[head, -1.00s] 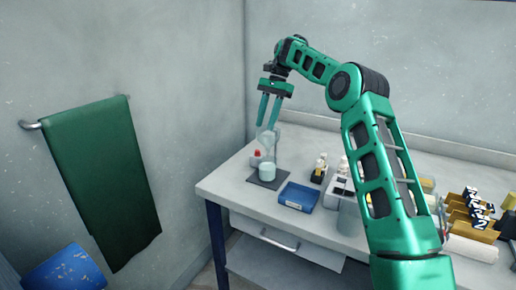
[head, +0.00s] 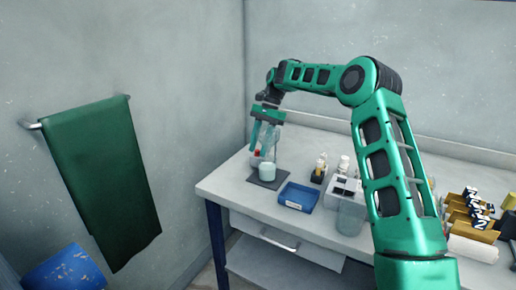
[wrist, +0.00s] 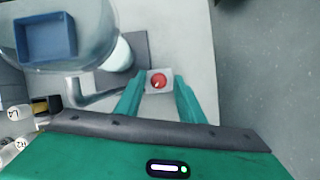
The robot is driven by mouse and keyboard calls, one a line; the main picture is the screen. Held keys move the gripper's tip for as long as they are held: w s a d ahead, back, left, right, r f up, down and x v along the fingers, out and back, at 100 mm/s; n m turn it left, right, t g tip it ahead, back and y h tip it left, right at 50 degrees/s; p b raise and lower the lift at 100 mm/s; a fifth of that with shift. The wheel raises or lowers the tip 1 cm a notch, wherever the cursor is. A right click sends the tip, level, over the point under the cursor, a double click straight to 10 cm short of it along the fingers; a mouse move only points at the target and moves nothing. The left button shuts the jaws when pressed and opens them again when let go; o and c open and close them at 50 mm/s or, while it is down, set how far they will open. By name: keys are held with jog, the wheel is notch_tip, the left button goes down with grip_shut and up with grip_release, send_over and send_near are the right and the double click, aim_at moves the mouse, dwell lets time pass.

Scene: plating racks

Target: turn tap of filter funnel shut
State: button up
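The filter funnel shows as a clear glass bowl (wrist: 92,45) at the upper left of the wrist view. A grey bent piece (wrist: 88,98) lies beside it; I cannot tell whether this is the tap. My gripper (wrist: 159,84) points down with its fingers apart and nothing held. In the head view my gripper (head: 264,143) is low at the funnel and hides much of it. A pale beaker (head: 267,171) stands on a dark mat (head: 270,182) below. In the wrist view a white block (wrist: 150,89) with a red round top (wrist: 158,80) appears between the fingertips.
A blue tray (head: 298,197) lies right of the mat. Small bottles (head: 319,168) and a grey rack (head: 345,188) stand farther right. The wall is close behind the bench, and the bench's left end is clear.

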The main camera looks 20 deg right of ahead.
jog(key=shift+c, duration=0.5)
grip_shut()
jog(key=shift+w+n, duration=0.1)
jog(key=shift+n, duration=0.3)
jog(key=n, duration=0.1)
jog(key=n+g+h, duration=0.1)
jog(key=n, duration=0.1)
jog(key=shift+w+a+n, duration=0.1)
jog(key=shift+a+n, duration=0.1)
jog(key=shift+n, duration=0.1)
jog(key=n, duration=0.2)
jog(key=n+g+h, duration=0.1)
jog(key=n, duration=0.1)
jog(key=shift+w+a+r+h, duration=0.1)
jog(key=shift+h, duration=0.2)
jog(key=shift+n, duration=0.4)
jog(key=shift+o, duration=0.5)
grip_release()
